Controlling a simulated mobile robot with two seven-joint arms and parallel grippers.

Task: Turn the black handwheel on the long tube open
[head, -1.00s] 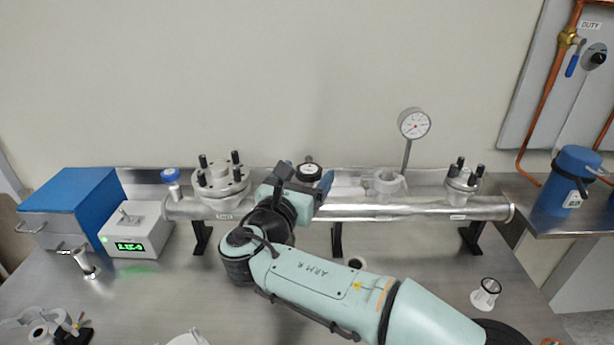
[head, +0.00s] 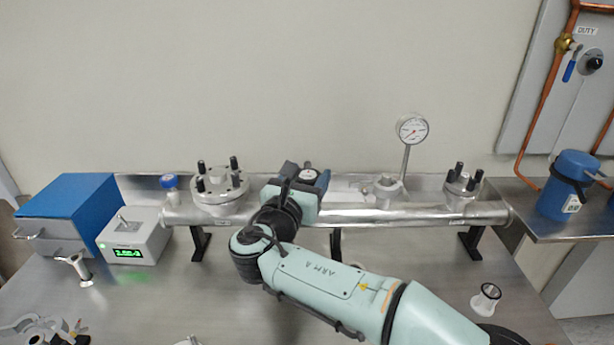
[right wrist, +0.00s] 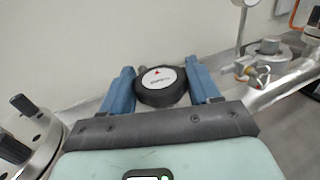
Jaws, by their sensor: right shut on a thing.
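The black handwheel (right wrist: 162,86) has a white top disc with a red mark and small lettering. It sits between the two blue fingers of my right gripper (right wrist: 163,88) in the right wrist view, and the gripper is shut on its rim. In the head view the handwheel (head: 308,175) shows at the far end of my right gripper (head: 307,178), above the long tube (head: 400,213). The handwheel's stem is hidden by the gripper. My left gripper is not in view.
A flange with upright studs (head: 219,190) stands left of the gripper, and a second studded flange (head: 462,188) stands at the right end. A dial gauge (head: 411,129) rises right of the handwheel. A grey box with a green display (head: 133,238) stands at left.

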